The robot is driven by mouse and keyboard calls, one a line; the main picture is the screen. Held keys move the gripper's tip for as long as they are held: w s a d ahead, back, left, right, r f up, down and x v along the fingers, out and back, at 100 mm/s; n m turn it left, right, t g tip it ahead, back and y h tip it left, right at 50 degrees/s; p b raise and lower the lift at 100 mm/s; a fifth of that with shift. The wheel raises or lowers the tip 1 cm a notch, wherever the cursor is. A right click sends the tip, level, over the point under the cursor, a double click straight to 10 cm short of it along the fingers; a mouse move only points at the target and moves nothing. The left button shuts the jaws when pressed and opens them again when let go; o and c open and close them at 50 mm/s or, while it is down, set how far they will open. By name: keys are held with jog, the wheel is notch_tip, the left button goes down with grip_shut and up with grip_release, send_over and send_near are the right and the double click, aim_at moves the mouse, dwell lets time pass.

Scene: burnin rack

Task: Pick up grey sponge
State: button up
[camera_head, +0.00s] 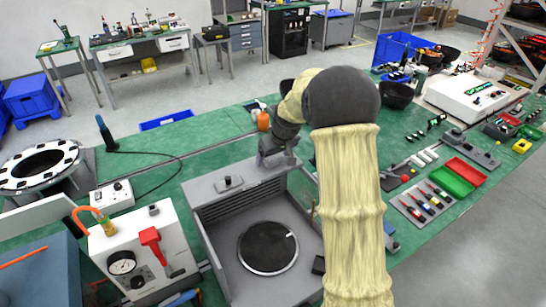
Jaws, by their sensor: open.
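I cannot pick out the grey sponge with certainty; my arm covers part of the bench. My gripper (277,158) is dark grey and points down above the rear wall of an open grey box (216,238) on the green bench. It is open, and I see nothing held in it. A small dark block (318,265) lies at the right side of the box, too small to identify.
The grey box holds a round dark plate (268,247). A gauge unit with a red lever (152,244) stands to its left. An orange bottle (263,121) stands behind my gripper. Red (466,170) and green (452,181) trays lie right. Green bench (205,132) behind is fairly clear.

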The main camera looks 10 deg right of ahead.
aim_at(274, 157)
dwell(0.4)
jog(key=c, duration=1.1)
jog(key=shift+o, duration=0.2)
notch_tip(274, 157, up, 10)
jog(key=b, duration=0.2)
jog(key=shift+b, duration=0.3)
jog(key=shift+s, duration=0.1)
jog(key=shift+o, duration=0.3)
jog(key=shift+f, duration=0.1)
